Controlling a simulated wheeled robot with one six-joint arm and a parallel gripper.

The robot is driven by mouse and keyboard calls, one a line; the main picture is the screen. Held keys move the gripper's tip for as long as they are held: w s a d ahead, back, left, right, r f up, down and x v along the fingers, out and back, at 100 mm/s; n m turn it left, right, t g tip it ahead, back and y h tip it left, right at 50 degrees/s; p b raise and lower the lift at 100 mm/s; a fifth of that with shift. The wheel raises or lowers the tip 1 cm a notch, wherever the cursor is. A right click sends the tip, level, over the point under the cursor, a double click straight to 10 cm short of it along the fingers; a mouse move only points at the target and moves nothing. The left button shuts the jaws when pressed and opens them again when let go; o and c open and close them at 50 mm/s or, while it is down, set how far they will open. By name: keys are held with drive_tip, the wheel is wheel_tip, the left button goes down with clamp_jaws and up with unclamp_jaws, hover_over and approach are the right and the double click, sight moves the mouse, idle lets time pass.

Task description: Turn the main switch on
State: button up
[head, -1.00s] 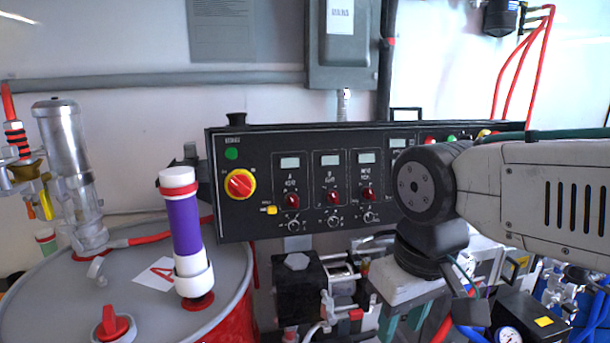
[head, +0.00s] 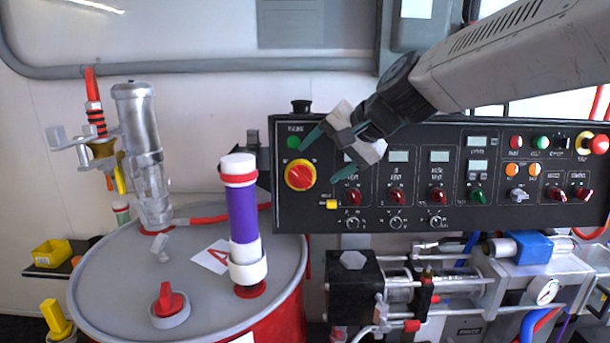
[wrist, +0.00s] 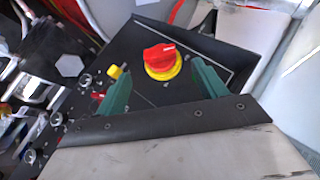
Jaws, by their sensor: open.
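The main switch (head: 300,175) is a red rotary knob on a yellow ring, at the left end of the black control panel (head: 390,222). A round green indicator (head: 293,143) sits just above it. My gripper (head: 322,160) is open, with its two green fingers spread in front of the panel, just right of the knob in the head view. In the wrist view the red knob (wrist: 160,58) shows between and beyond the open fingers (wrist: 160,88). Its raised handle looks clear of both fingers. I cannot tell the exact gap in depth.
A grey drum (head: 100,285) with a purple-and-white cylinder (head: 243,215) stands below left of the panel. A yellow piece (head: 330,204) and several small knobs lie right of the switch. Pump equipment (head: 440,290) fills the space below the panel.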

sight(303, 176)
drive_tip(key=x, duration=0.7)
drive_tip(key=shift+w+a+f, duration=0.1)
drive_tip(key=c, duration=1)
